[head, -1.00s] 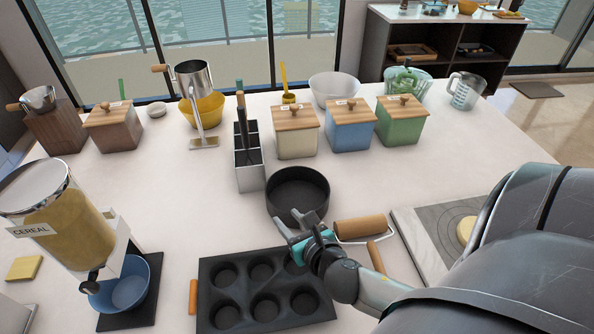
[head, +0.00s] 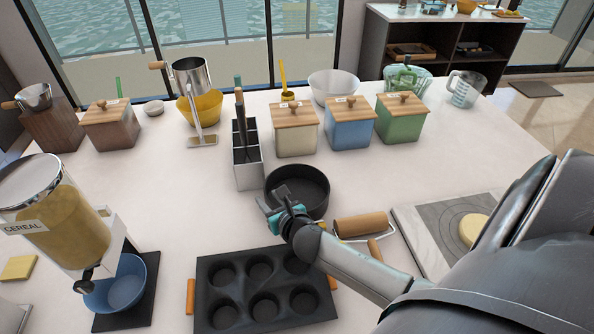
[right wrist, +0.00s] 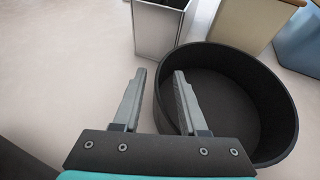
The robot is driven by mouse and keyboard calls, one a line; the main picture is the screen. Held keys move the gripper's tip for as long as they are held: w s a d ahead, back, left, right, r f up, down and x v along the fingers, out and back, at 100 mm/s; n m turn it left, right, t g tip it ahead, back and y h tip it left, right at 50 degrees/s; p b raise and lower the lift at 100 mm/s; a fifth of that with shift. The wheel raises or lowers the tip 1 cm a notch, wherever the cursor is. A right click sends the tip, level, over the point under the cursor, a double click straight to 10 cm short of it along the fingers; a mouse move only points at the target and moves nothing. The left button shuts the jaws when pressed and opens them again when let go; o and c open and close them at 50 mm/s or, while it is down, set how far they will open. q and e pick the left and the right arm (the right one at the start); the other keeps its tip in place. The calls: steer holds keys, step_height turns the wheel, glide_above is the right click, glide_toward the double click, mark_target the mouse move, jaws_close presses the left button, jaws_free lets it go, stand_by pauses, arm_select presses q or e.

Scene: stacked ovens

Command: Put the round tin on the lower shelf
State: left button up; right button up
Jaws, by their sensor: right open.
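The round tin (head: 312,210) is a dark, empty, open-topped pan standing upright on the white table. My right gripper (head: 272,198) is open at the tin's left near side. In the right wrist view the tin (right wrist: 280,95) fills the right half. There the open fingers of my right gripper (right wrist: 158,92) point at its near-left wall, one finger on each side of the rim as seen in the picture. I cannot tell whether they touch it. The left gripper is not in view. No oven or lower shelf that I can identify shows.
A muffin tray (head: 235,268) lies in front of the tin. A rolling pin (head: 360,226) lies to its right. A utensil holder (head: 248,172) stands close behind left. Wooden-lidded boxes (head: 349,125) stand behind.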

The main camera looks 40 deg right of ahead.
steer(key=shift+w, duration=0.1)
jaws_close()
steer(key=shift+f, duration=0.1)
stand_by(1.3)
